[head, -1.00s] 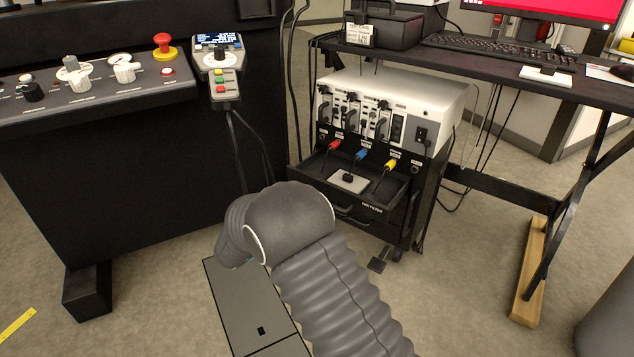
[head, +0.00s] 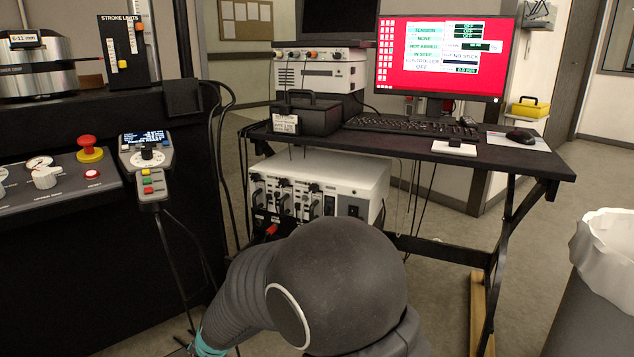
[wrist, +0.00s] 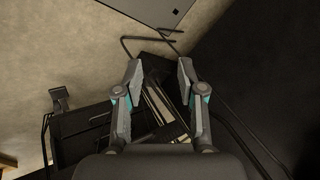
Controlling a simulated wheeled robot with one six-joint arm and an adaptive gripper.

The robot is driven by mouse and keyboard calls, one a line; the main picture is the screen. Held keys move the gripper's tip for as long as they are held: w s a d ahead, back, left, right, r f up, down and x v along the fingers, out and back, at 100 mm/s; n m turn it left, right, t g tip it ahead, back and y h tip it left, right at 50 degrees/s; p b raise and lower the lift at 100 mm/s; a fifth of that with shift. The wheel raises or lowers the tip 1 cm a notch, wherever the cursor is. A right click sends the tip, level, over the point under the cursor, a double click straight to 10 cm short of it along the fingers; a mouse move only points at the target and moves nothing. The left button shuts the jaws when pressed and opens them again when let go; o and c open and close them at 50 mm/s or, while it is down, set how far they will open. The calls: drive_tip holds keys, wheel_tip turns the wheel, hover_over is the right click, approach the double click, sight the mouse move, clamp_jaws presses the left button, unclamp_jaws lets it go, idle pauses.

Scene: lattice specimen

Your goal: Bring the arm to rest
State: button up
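My gripper (wrist: 160,80) shows in the wrist view with its two fingers spread apart and nothing between them. Below it in that view are a dark drawer unit (wrist: 85,130), bent black rods or cables, and the pale floor. In the head view my grey arm fills the lower middle, in front of the white-topped equipment cabinet under the desk. Only a teal part of my wrist shows at the lower left of the arm. The fingers are out of the head view.
A black machine with a control panel (head: 60,200) and a handheld pendant (head: 148,165) stands on the left. A desk (head: 400,148) with a red-screened monitor (head: 444,58) stands behind my arm. The white cabinet (head: 340,180) is close to my arm. A lined bin (head: 590,290) stands at the right.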

drive_tip(key=s+d+r+h+p, duration=0.1)
drive_tip(key=s+d+r+p, duration=0.1)
drive_tip(key=s+d+r, duration=0.4)
drive_tip(key=s+d+r+n+t+h+p, duration=0.1)
drive_tip(key=s+d+r, duration=0.6)
drive_tip(key=d, duration=1.4)
drive_tip(key=s+d+r+n+h+p, duration=0.1)
drive_tip(key=s+d+r+h+p, duration=0.2)
drive_tip(key=s+d+r, duration=0.4)
drive_tip(key=d+r, duration=0.7)
drive_tip(key=shift+s+d, duration=0.2)
drive_tip(key=shift+d, duration=0.05)
